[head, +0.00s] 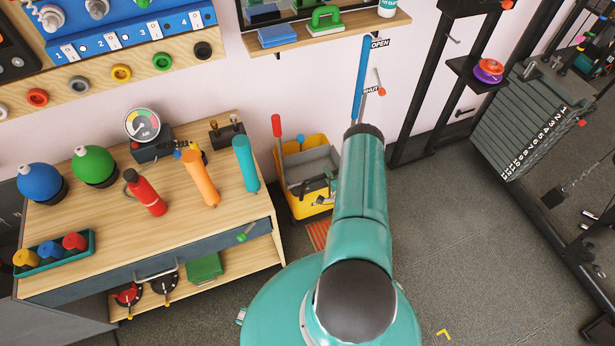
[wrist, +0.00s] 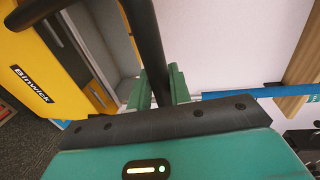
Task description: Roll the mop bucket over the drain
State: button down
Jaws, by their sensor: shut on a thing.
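The yellow mop bucket (head: 296,208) stands on the floor at the right end of the workbench, with a grey wringer (head: 308,160) in its top. Its yellow side, marked "Binwick", fills the upper left of the wrist view (wrist: 75,70). My gripper (wrist: 158,88) is shut on the bucket's dark handle bar (wrist: 147,35), which passes between its two green fingers. A reddish slatted grate (head: 318,234), which looks like the drain, lies in the floor just in front of the bucket. My arm and body hide part of it.
A wooden workbench (head: 100,215) with bottles and a gauge stands close on the bucket's left. A red-topped lever (head: 277,135) rises beside the bucket. A blue lever (head: 360,80) is on the wall behind. A black rack (head: 400,120) stands at right; grey floor (head: 450,235) before it is clear.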

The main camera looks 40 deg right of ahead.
jog(key=shift+s, duration=0.1)
jog(key=f+v, duration=0.1)
jog(key=v, duration=0.6)
jog(key=shift+s, duration=0.3)
dwell(0.6)
jog(key=shift+s+a+r, duration=0.1)
dwell(0.4)
jog(key=f+v, duration=0.1)
jog(key=v, duration=0.6)
jog(key=shift+s, duration=0.4)
dwell(0.4)
jog(key=shift+s+a, duration=0.1)
dwell(0.4)
jog(key=f+v, duration=0.1)
jog(key=v, duration=0.7)
jog(key=shift+s+f, duration=0.15)
jog(key=shift+f, duration=0.1)
dwell(0.6)
jog(key=shift+s, duration=0.15)
